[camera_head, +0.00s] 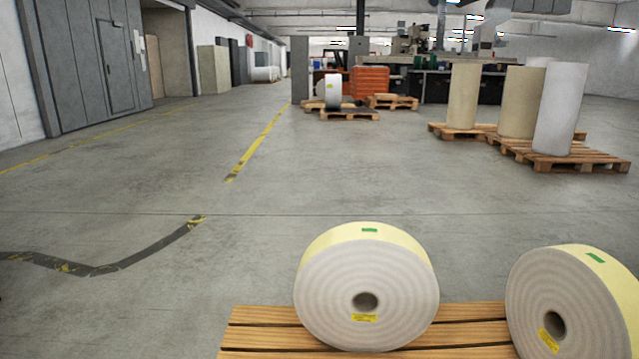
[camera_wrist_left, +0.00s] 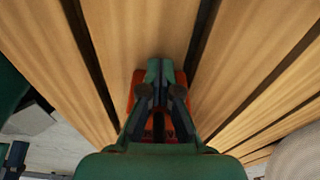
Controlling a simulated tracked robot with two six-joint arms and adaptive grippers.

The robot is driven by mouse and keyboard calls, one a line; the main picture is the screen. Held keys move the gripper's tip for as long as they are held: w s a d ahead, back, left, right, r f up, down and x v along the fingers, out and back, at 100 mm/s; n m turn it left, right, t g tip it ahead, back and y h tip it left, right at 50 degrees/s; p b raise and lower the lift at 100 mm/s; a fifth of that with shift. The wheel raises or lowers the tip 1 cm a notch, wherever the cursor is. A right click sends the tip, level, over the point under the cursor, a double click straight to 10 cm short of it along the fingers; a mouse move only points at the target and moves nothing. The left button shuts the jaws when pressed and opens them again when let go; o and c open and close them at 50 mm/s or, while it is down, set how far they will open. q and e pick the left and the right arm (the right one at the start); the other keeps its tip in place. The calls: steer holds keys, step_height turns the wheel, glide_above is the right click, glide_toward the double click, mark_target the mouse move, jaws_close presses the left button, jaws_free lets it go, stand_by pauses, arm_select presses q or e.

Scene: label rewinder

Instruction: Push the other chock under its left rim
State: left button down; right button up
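In the head view a large pale roll with a yellow outer band (camera_head: 330,290) stands on its rim on a slatted wooden pallet (camera_head: 262,333). A second such roll (camera_head: 590,305) stands at the right, cut by the frame edge. In the left wrist view my left gripper (camera_wrist_left: 160,66) points down at the slats (camera_wrist_left: 235,60) with its green fingertips together. An orange-red thing, apparently a chock (camera_wrist_left: 185,82), lies behind the fingers and shows on both sides of them. The fingers hide most of it; contact is unclear.
A pale curved surface, apparently a roll (camera_wrist_left: 298,155), fills the lower right corner of the left wrist view. Dark gaps run between the slats. In the head view, open grey floor lies beyond the pallet, with other pallets (camera_head: 600,161) farther back.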

arm_select(q)
steer(key=shift+d, duration=0.25)
steer(key=shift+s+a+r+p, duration=0.1)
steer(key=shift+a+r+p, duration=0.25)
steer(key=shift+a, duration=0.35)
steer(key=shift+w+a+r+p, duration=0.1)
steer(key=shift+a+r+p, duration=0.2)
steer(key=shift+a, duration=0.35)
steer(key=shift+s+a+r+p, duration=0.1)
steer(key=shift+a+r+p, duration=0.1)
steer(key=shift+a+r, duration=0.35)
step_height(320, 180, up, 8)
steer(key=p, duration=0.4)
steer(key=shift+a+f+p, duration=0.15)
steer(key=shift+f+p, duration=0.05)
steer(key=shift+p, duration=0.1)
